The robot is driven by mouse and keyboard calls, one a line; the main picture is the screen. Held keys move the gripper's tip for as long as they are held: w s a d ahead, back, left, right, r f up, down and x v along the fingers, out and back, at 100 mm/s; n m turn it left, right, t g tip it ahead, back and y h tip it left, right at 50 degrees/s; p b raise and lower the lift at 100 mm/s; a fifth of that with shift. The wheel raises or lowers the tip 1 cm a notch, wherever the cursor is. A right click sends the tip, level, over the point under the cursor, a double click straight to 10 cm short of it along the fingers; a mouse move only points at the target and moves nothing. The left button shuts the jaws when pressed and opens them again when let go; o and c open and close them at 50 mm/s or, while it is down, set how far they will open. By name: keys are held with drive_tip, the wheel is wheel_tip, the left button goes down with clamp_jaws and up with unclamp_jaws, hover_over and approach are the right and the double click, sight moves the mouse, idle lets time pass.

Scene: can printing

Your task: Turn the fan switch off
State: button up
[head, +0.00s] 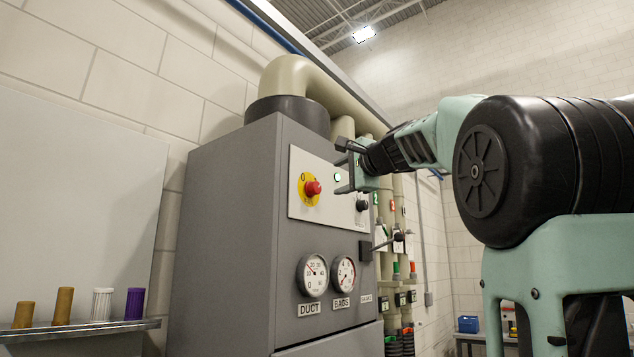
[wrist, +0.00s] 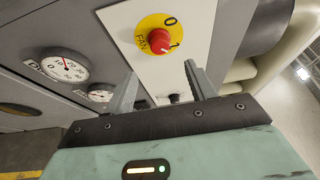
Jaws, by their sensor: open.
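The fan switch is a red knob on a round yellow plate (head: 312,188), on a pale panel on the front of a grey cabinet (head: 225,230). In the wrist view the red knob (wrist: 158,41) shows with the marks 0, 1 and FAN around it. I cannot tell which mark the knob points to. My gripper (head: 341,168) is open and empty, to the right of the knob in the head view and apart from it. In the wrist view my fingertips (wrist: 160,70) are spread, with the knob just beyond the gap between them.
Two gauges (head: 313,275) are below. A lever (head: 390,243) sticks out at the cabinet's right. Pipes rise behind. A shelf (head: 75,331) with several filter cylinders stands left.

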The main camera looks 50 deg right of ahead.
sight(317, 187)
drive_tip(key=p+x, duration=0.4)
drive_tip(key=x, duration=0.5)
drive_tip(key=shift+w+d+r, duration=0.1)
drive_tip(key=shift+w, duration=0.25)
drive_tip(key=shift+w+d, duration=0.2)
drive_tip(key=shift+w, duration=0.5)
drive_tip(key=c, duration=0.8)
